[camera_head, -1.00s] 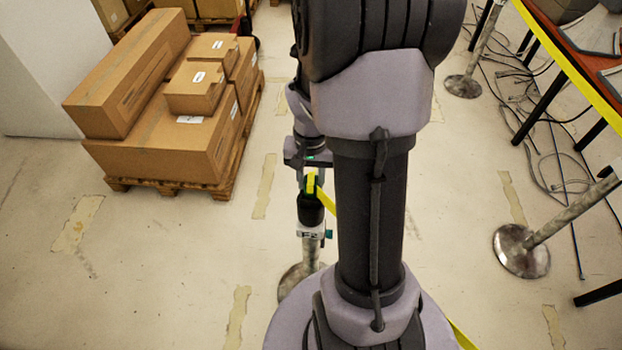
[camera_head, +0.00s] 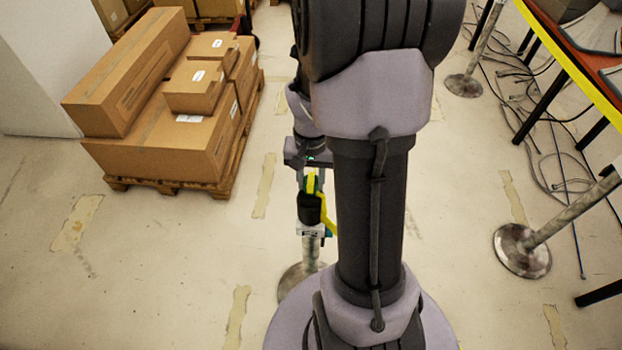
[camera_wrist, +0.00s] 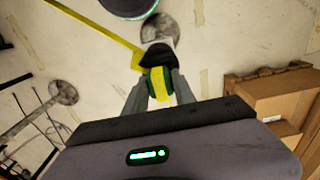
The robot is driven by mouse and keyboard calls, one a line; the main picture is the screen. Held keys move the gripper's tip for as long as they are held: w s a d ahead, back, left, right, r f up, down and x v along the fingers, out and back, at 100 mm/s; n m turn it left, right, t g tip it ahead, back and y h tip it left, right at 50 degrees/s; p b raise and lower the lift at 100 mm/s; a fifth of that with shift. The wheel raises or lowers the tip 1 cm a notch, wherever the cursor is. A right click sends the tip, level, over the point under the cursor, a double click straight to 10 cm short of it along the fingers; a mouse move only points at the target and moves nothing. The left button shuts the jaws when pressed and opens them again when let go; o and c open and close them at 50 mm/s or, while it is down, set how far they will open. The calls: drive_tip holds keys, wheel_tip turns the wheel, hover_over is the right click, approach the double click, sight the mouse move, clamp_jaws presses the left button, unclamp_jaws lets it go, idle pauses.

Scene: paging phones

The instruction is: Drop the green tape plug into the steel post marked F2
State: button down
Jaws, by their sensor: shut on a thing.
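My gripper (camera_head: 311,182) is shut on the green tape plug (camera_wrist: 147,84), a green head with yellow tape over it and a black lower part (camera_head: 310,207). The plug hangs upright below the fingers in the head view. The steel post (camera_head: 311,247) stands directly under it. The plug's black end overlaps the post's top and partly covers its label, so I cannot tell whether it is inside. In the wrist view the fingers (camera_wrist: 158,90) straddle the green head, and the black end points at the post's round base (camera_wrist: 159,30).
Yellow tape (camera_head: 329,215) runs from the plug behind my arm. A pallet of cardboard boxes (camera_head: 160,145) stands on the left. Other steel posts (camera_head: 521,250) and a table with cables below (camera_head: 580,45) are on the right. The floor around the post is clear.

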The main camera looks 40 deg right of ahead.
sight(311, 180)
drive_tip(key=shift+f, duration=0.15)
drive_tip(key=c, duration=1.3)
unclamp_jaws()
wheel_tip(311, 180, up, 11)
drive_tip(key=p, duration=0.9)
